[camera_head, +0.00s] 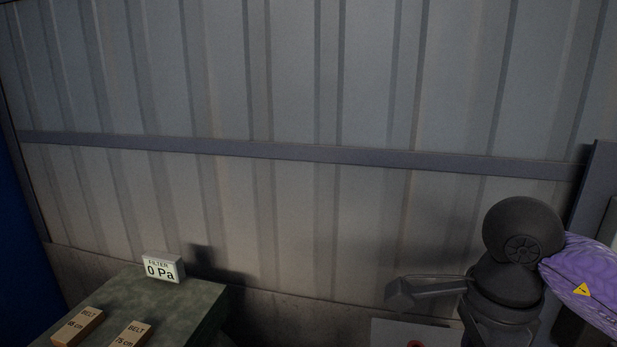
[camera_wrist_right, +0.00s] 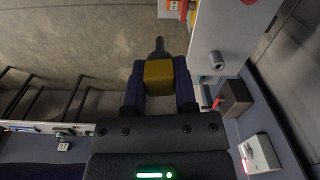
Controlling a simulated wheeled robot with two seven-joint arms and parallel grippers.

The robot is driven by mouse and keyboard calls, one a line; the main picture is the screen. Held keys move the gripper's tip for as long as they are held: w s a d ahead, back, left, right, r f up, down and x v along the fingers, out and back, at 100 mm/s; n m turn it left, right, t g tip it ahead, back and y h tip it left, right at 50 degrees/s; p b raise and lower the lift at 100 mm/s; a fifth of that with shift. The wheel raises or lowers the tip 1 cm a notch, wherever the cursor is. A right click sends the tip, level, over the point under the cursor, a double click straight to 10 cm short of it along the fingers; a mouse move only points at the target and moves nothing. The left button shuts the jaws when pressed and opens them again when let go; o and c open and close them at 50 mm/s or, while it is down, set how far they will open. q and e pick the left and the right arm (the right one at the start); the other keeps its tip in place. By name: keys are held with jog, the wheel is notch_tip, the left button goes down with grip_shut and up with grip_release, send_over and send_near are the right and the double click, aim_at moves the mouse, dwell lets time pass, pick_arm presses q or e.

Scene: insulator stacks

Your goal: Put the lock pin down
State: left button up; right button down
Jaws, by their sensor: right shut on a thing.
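My right gripper (camera_wrist_right: 159,75) is shut on the lock pin, which shows in the right wrist view as a yellow block (camera_wrist_right: 158,72) with a dark rod (camera_wrist_right: 160,46) pointing away from the gripper. The block sits between the two dark fingers. The rod's tip is over a grey-brown surface and appears free of any hole. What lies directly under it is unclear. The right gripper does not show clearly in the head view. My left gripper is in neither view.
In the wrist view, a pale panel (camera_wrist_right: 207,28) with a metal stud (camera_wrist_right: 217,60) stands close right of the pin. A dark block (camera_wrist_right: 235,97) and a white box (camera_wrist_right: 258,153) lie farther right. The head view shows a green table (camera_head: 190,302) with belt boxes (camera_head: 80,325) and a filter sign (camera_head: 163,268).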

jog(key=shift+w+a+f+n+b, duration=0.1)
jog(key=shift+w+f+n+b, duration=0.2)
jog(key=shift+f, duration=0.2)
jog(key=shift+w+a+f+n+b, duration=0.1)
jog(key=shift+f+n+b, duration=0.1)
jog(key=shift+f+b, duration=0.25)
pick_arm(q)
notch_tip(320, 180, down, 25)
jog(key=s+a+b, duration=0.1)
jog(key=b, duration=2.2)
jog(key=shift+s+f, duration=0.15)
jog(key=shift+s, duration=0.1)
pick_arm(e)
jog(key=a+f+n, duration=0.2)
jog(key=f+n, duration=0.5)
jog(key=f, duration=0.3)
jog(key=a+f+n, duration=0.2)
jog(key=f+n, duration=0.5)
jog(key=f, duration=0.3)
jog(key=shift+f+n, duration=0.3)
